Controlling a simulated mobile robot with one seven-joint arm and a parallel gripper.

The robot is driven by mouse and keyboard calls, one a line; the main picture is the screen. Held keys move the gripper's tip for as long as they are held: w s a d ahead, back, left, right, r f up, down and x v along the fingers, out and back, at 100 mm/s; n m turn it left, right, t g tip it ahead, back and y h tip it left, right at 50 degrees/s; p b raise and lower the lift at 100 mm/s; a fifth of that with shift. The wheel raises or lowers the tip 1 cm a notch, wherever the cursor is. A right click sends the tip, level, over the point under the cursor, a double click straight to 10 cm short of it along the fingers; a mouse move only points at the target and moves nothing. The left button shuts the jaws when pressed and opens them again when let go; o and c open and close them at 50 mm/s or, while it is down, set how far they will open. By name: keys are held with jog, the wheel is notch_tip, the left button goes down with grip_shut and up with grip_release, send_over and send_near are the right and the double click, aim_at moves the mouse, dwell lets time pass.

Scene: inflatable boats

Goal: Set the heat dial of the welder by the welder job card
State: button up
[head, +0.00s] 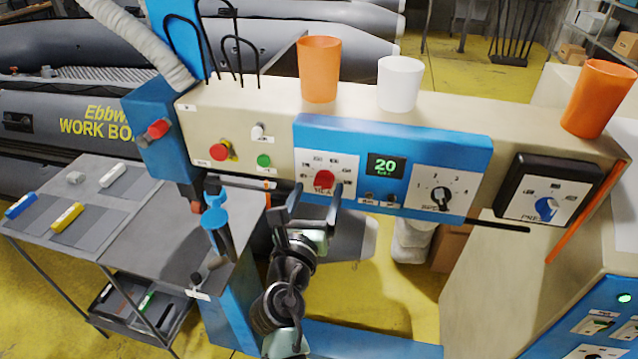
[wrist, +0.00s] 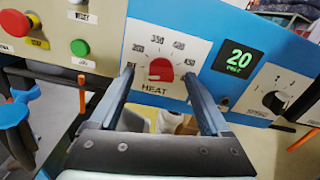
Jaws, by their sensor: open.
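The heat dial (head: 323,180) is a red knob on a white plate in the welder's blue front panel (head: 450,150). In the wrist view the heat dial (wrist: 161,70) sits above the word HEAT, with a small pale mark at its lower left and numbers in an arc around it, too small to read surely. My gripper (head: 318,190) is open in front of the plate. In the wrist view the tips of my gripper (wrist: 159,76) stand either side of the dial, with gaps; contact cannot be told. I make out no job card.
A green display (head: 386,166) reads 20. A speed dial (head: 443,196) and a blue pressure dial (head: 546,208) lie to the right. Red (head: 221,150) and green (head: 264,160) buttons lie left. Orange (head: 319,70) and white (head: 399,84) cups stand on top. A grey table (head: 130,225) stands left.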

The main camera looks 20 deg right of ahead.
jog(key=shift+x, duration=1.05)
grip_shut()
